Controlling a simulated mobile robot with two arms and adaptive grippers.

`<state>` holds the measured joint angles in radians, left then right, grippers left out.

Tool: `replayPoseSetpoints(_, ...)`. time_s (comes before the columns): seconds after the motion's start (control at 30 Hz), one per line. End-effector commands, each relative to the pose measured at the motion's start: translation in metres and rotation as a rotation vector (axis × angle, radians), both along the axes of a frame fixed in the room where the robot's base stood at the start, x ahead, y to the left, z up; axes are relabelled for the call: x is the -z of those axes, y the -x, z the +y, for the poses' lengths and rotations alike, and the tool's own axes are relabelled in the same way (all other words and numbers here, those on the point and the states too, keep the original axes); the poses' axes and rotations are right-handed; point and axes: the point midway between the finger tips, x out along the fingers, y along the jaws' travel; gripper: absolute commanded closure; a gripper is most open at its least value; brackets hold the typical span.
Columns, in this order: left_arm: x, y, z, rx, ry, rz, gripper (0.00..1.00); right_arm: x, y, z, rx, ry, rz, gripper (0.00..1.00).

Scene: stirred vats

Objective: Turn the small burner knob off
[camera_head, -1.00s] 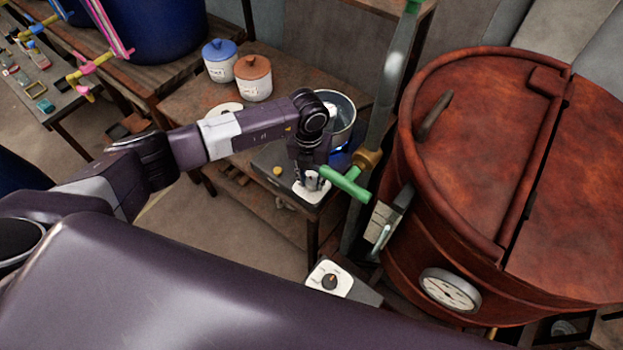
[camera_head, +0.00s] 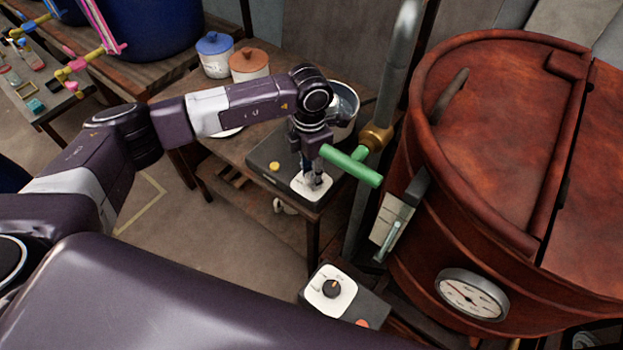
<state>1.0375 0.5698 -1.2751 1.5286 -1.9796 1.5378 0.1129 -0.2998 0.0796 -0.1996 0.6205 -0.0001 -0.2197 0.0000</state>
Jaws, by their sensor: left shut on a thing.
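The small burner (camera_head: 262,157) is a dark flat box with a yellow button, on the wooden table's front corner. Its white dial plate (camera_head: 324,191) faces up at the box's front right. My left gripper (camera_head: 311,184) points down over this plate and is shut on the small burner knob, which its fingers mostly hide. The knob's angle cannot be read. A steel pot (camera_head: 346,102) stands behind, partly covered by my left wrist. My right gripper is not in view.
A green valve handle (camera_head: 351,166) on a pipe is close to the right of my left gripper. A big red-brown vat (camera_head: 480,130) with a gauge (camera_head: 472,294) fills the right. A second control box has a dark knob (camera_head: 332,288). Lidded jars (camera_head: 215,55) stand behind.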

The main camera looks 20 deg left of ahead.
Motion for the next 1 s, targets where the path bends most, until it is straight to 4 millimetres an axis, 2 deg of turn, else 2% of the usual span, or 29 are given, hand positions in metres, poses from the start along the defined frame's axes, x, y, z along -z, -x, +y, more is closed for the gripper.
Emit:
replayPoseSetpoints(0.03, 0.002, -0.001, 0.000, 0.028, -0.001, -0.003, 0.98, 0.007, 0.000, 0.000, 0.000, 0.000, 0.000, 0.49)
replayPoseSetpoints(0.3, 0.000, -0.001, 0.000, 0.137, -0.001, -0.003, 0.98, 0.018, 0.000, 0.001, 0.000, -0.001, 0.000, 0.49)
replayPoseSetpoints(0.87, -0.001, -0.001, 0.000, 0.171, 0.000, -0.003, 0.98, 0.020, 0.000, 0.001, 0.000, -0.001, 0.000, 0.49)
replayPoseSetpoints(0.9, -0.001, -0.001, 0.000, 0.171, 0.000, -0.003, 0.73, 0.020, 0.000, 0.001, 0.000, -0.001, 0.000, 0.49)
replayPoseSetpoints(1.0, -0.001, -0.001, 0.000, 0.170, 0.000, -0.002, 0.62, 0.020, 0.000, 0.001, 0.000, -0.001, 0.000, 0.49)
